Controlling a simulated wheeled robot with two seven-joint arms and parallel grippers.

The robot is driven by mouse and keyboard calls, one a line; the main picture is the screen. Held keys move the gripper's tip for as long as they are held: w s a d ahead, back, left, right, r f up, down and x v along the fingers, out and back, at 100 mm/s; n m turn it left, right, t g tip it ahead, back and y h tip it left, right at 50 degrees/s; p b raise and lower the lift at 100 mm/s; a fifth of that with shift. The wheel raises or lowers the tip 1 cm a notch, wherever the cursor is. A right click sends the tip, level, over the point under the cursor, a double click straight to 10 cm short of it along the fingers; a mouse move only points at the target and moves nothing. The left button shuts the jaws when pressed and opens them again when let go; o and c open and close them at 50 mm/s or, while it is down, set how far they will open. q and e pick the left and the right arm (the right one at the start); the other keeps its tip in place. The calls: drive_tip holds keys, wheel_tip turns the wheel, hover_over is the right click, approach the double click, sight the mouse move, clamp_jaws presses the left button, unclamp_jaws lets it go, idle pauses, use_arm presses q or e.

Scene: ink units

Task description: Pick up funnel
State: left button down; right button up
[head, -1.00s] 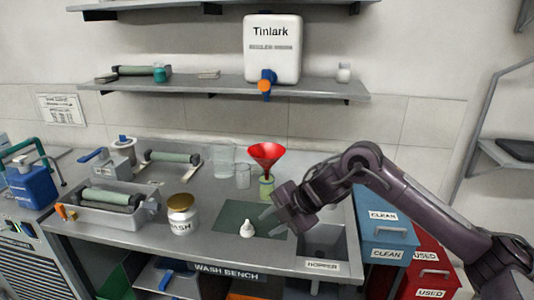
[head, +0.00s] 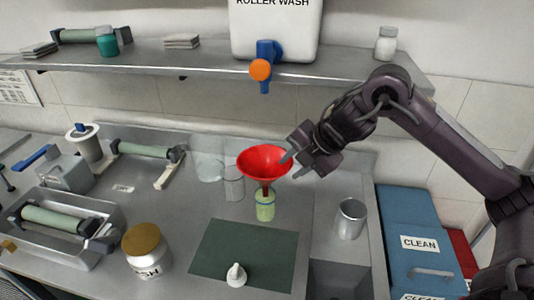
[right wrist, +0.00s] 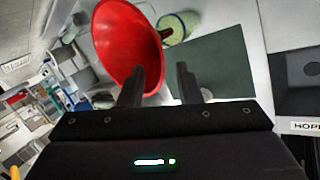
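The red funnel (head: 262,163) stands upright in the neck of a small bottle (head: 265,208) with yellow-green contents, behind the dark green mat. My right gripper (head: 292,165) is at the right side of the funnel's rim, with its fingers apart and pointing toward it. In the right wrist view the funnel (right wrist: 122,45) fills the upper left, and its edge shows beside and beyond the left finger. The gap between the fingers (right wrist: 161,85) is open; I cannot tell whether the rim lies within it. My left gripper is not in view.
A metal cup (head: 350,218) stands right of the mat (head: 222,250), and a white nozzle-like piece (head: 236,275) sits on the mat. Clear beakers (head: 233,185) stand left of the funnel. A jar (head: 147,255) is at the front left. The tank's tap (head: 262,70) hangs above.

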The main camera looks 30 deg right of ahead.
sight(287, 170)
drive_tip(key=x, duration=0.3)
drive_tip(key=shift+w+p, duration=0.2)
drive_tip(key=shift+p, duration=0.2)
drive_tip(key=x, duration=0.2)
drive_tip(key=p+x, duration=0.1)
drive_tip(key=shift+w+d+f, duration=0.15)
drive_tip(key=shift+w+f, duration=0.1)
drive_tip(key=shift+f, duration=0.1)
drive_tip(key=shift+w+f, duration=0.25)
drive_tip(key=shift+f, duration=0.2)
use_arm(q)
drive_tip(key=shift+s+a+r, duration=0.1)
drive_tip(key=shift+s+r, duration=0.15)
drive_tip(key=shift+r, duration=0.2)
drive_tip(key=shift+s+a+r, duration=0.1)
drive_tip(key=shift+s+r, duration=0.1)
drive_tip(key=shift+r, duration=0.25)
use_arm(e)
clamp_jaws()
